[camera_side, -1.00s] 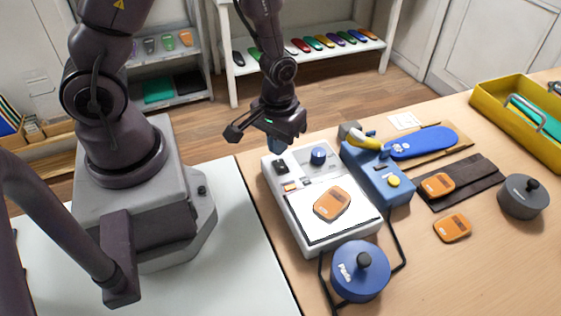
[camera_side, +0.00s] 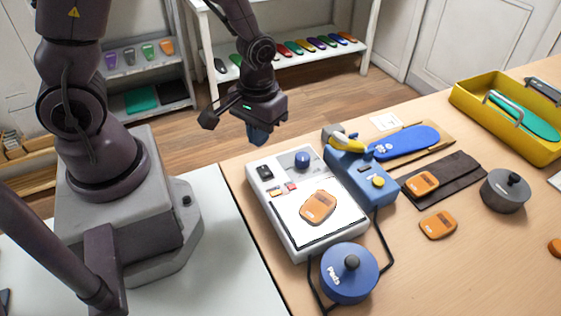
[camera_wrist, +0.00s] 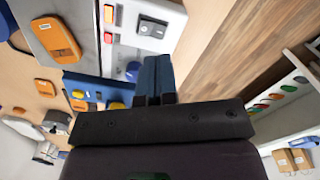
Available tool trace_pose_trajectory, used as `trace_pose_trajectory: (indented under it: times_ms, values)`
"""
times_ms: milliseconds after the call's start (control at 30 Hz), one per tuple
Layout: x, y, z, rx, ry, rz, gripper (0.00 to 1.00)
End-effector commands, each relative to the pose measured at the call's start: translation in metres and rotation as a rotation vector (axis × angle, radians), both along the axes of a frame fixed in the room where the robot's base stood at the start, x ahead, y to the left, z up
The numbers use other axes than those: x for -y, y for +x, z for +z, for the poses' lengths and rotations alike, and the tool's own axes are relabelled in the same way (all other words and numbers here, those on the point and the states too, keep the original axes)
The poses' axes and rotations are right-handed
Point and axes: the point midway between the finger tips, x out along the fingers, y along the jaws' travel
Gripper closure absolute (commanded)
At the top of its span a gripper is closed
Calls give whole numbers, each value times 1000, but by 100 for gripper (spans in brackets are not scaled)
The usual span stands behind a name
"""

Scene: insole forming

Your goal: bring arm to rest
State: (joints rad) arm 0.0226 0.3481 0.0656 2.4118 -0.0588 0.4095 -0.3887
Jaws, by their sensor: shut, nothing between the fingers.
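My gripper (camera_side: 258,135) hangs in the air beyond the far left end of the white machine, over the floor side of the table. Its blue fingers are together and hold nothing; they also show in the wrist view (camera_wrist: 154,78). The white machine (camera_side: 262,205) has a blue knob (camera_side: 302,159) and a white plate bearing an orange pad (camera_side: 318,206). My gripper touches none of these.
A blue device (camera_side: 362,180) with a yellow button stands right of the machine. A blue insole (camera_side: 405,141), dark mat (camera_side: 458,177), grey pot (camera_side: 505,190), blue round pot (camera_side: 349,273) and yellow tray (camera_side: 475,107) are on the table. A shelf (camera_side: 290,52) stands behind.

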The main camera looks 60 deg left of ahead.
Motion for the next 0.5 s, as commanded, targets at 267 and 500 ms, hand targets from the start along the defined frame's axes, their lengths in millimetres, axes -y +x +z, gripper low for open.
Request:
trace_pose_trajectory:
  times_ms: [267, 500]
  values:
    - [6, -19, 57, -16, -23, -237, 100]
    - [9, -34, 136, 149, 7, -407, 100]
